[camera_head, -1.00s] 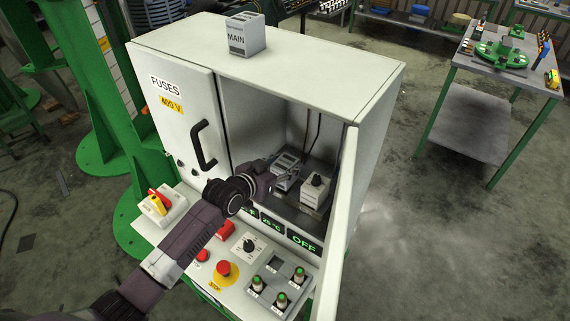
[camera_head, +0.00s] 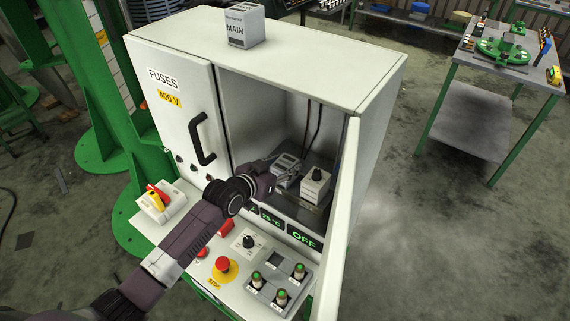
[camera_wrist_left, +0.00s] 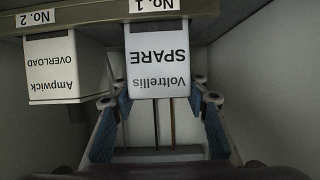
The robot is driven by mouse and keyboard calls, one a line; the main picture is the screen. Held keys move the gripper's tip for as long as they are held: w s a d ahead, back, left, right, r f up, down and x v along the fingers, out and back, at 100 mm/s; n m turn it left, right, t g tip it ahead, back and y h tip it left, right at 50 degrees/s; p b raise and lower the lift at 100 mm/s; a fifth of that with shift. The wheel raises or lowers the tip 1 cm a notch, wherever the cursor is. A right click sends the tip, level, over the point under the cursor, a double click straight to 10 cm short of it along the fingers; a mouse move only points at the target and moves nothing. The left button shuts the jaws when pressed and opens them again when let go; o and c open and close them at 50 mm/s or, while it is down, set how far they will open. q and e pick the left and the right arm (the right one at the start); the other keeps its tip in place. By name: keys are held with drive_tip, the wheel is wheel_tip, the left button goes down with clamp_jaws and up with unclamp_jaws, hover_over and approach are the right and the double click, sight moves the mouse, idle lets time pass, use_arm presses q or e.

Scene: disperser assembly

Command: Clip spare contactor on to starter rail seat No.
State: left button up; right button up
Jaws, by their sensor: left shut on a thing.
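The spare contactor (camera_wrist_left: 157,62), a white block marked "Voltrellis SPARE", shows upside down in the wrist view, directly below the "No. 1" label on the rail (camera_wrist_left: 85,27). It appears up against the rail; whether it is clipped cannot be told. My left gripper (camera_wrist_left: 159,103) is shut on it, one blue-padded finger on each side. In the head view the left gripper (camera_head: 268,180) reaches into the open cabinet, by the contactor (camera_head: 286,166). The white "Ampwick OVERLOAD" block (camera_wrist_left: 52,68) sits under "No. 2". My right gripper is not in view.
The cabinet (camera_head: 330,60) has an open door (camera_head: 345,190) on the right and a closed fuse door (camera_head: 175,115) on the left. A "MAIN" block (camera_head: 244,28) stands on top. The control panel (camera_head: 190,270) with buttons lies below my left arm. A bench (camera_head: 490,75) stands far right.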

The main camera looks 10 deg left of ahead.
use_arm(q)
drive_tip(key=o, duration=1.5)
drive_tip(key=shift+f, duration=0.15)
drive_tip(key=shift+s, duration=0.1)
drive_tip(key=v, duration=1.2)
